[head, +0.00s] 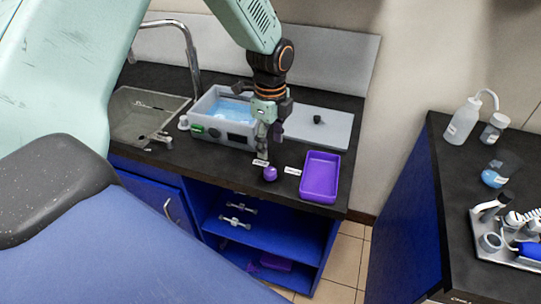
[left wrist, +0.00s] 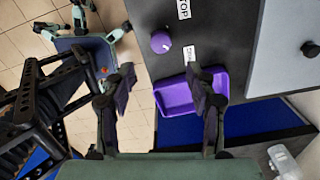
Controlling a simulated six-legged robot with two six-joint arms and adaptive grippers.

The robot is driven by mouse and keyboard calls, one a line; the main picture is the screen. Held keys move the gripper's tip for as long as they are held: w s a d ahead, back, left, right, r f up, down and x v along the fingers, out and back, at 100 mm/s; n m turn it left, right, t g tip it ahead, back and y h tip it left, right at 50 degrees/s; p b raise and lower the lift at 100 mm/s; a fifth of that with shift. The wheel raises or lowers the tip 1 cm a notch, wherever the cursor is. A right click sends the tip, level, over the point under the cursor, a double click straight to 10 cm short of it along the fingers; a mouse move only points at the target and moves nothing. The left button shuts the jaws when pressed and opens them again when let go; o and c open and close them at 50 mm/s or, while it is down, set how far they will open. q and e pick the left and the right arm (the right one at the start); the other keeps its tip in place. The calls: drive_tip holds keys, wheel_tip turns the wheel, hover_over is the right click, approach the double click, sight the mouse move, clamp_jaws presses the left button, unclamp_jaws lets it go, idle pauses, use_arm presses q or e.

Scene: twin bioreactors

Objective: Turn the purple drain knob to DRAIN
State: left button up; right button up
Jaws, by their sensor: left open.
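The purple drain knob (head: 270,173) is a small round knob at the front edge of the black counter. It also shows in the left wrist view (left wrist: 160,42), with a pale mark on it too small to read. The STOP label (head: 261,162) is on one side of it and the DRAIN label (head: 292,171) on the other, toward the purple tray (head: 306,190). My left gripper (head: 268,143) is open, pointing down above and behind the knob, apart from it. In the left wrist view its fingers (left wrist: 160,80) are spread and empty, below the knob in the picture. My right gripper is not in view.
A grey bath with blue liquid (head: 237,134) stands behind the knob, beside a sink (head: 130,125) with a tall tap. A grey plate (head: 330,127) lies at the right. Blue shelves (head: 265,235) are below. Another bench (head: 455,190) with bottles stands across a gap.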

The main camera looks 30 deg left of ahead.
use_arm(q)
drive_tip(key=shift+r, duration=1.2)
drive_tip(key=s+d+f+n, duration=0.3)
drive_tip(key=s+f+n, duration=0.1)
drive_tip(key=s+f, duration=0.35)
drive_tip(key=s+d+f+n, duration=0.35)
drive_tip(key=s+f, duration=0.25)
drive_tip(key=f, duration=0.3)
drive_tip(key=s+d+f+n, duration=0.1)
drive_tip(key=s+f+n, duration=0.1)
drive_tip(key=s+n, duration=0.5)
drive_tip(key=s+f+n, duration=0.2)
drive_tip(key=s+n, duration=0.2)
drive_tip(key=s, duration=0.8)
wheel_tip(320, 180, down, 12)
drive_tip(key=b, duration=1.2)
drive_tip(key=shift+w+d, duration=0.15)
drive_tip(key=shift+w, duration=0.2)
